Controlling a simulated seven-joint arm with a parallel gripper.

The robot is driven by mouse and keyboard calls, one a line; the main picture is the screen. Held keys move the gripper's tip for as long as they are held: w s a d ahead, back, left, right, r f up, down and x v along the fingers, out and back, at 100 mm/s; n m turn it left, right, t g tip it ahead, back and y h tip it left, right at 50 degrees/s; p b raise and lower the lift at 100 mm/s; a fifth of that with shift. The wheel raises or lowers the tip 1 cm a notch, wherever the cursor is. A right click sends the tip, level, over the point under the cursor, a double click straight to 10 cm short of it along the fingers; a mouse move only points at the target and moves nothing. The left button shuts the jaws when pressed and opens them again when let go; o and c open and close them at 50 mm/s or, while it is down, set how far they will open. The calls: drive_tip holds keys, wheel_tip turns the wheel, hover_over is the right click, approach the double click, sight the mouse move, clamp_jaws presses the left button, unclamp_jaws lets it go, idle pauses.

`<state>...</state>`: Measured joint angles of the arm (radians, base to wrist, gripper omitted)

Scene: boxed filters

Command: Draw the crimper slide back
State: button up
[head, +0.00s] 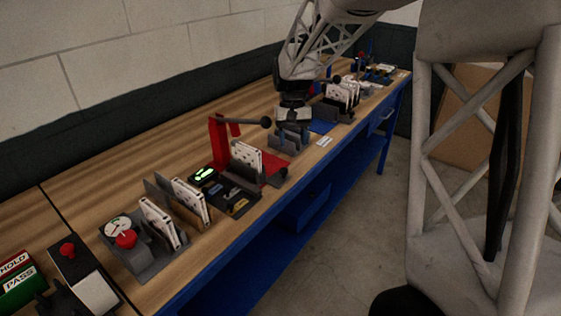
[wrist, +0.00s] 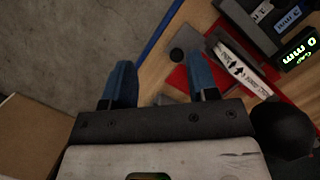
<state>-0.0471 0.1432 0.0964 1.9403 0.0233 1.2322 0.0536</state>
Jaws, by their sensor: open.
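The crimper is a red press (head: 217,142) with a lever ending in a black ball (head: 266,121). Its low red slide bed (head: 272,166) reaches towards the bench's front edge, with a dark round knob (head: 281,172) at its end. In the wrist view the knob (wrist: 177,55) shows near my right finger, apart from it. A white filter (head: 246,157) stands upright in the crimper; it also shows in the wrist view (wrist: 245,68). My gripper (head: 291,134) is open and empty, right of the crimper; its blue fingers show in the wrist view (wrist: 160,72).
A black lever ball (wrist: 281,131) is close beside my gripper in the wrist view. Left of the crimper are a green display (head: 204,174) and a grey rack (head: 188,250) with white filters. More filters (head: 342,94) stand behind my gripper. The floor (head: 330,240) before the bench is clear.

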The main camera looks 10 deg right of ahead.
drive_tip(key=g, duration=0.1)
approach(284, 168)
drive_tip(key=shift+s+a+f, duration=0.2)
drive_tip(key=shift+s+f, duration=0.1)
drive_tip(key=shift+f, duration=0.3)
drive_tip(key=shift+f, duration=0.1)
drive_tip(key=shift+x, duration=3.85)
drive_tip(key=shift+s+d, duration=0.1)
clamp_jaws()
